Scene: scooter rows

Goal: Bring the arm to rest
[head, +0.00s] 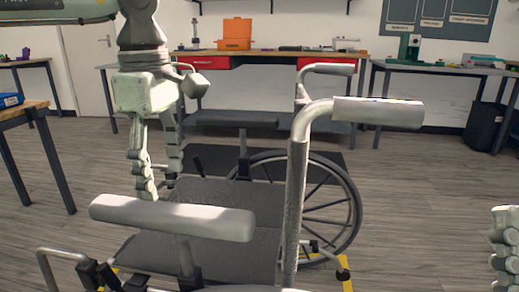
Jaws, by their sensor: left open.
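My left arm comes in from the upper left, and its gripper (161,183) hangs with its fingers pointing down. The two fingers are apart with nothing between them. In the picture the gripper lies over the far left side of a wheelchair (225,200), above and beyond the near armrest (172,217). I cannot tell whether it touches the chair. Part of my right gripper (505,245) shows at the lower right edge, with the rest cut off, so its opening is hidden.
The wheelchair's push handles (378,112) rise close in front of me, with a large wheel (325,215) behind. A workbench with red drawers (209,62) and an orange box (237,33) stands at the back. A wooden table (22,110) is at left.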

